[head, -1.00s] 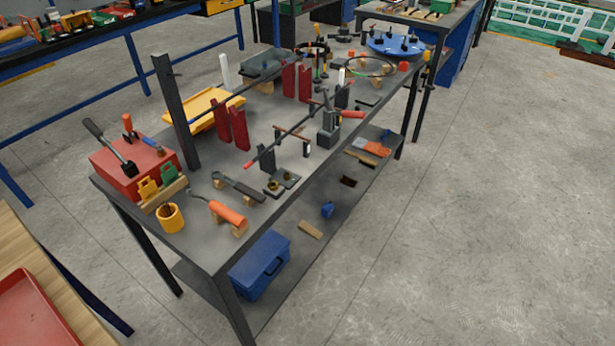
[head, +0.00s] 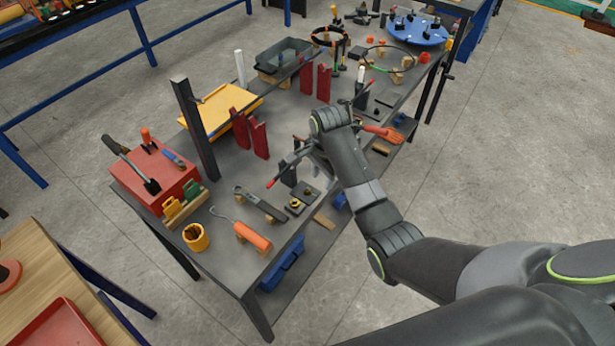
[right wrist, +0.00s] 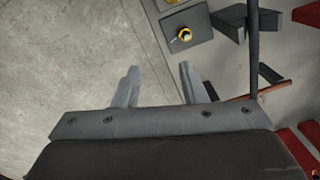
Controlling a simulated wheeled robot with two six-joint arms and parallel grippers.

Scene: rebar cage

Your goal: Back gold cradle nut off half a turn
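Two small gold nuts sit on dark plates at the front edge of the workbench in the head view, the nearer one (head: 294,204) and the farther one (head: 307,191). I cannot tell from these views which is the cradle nut. In the right wrist view one gold nut (right wrist: 183,35) shows on a grey square plate (right wrist: 186,28), beyond the fingertips, with another gold bit at the top edge. My right gripper (right wrist: 158,78) has its fingers apart, with nothing between them. In the head view it is over the bench near the rod, partly hidden by my wrist. My left gripper is out of view.
A long thin rod (head: 272,183) runs on dark stands beside the plates. Open concrete floor lies right of the bench.

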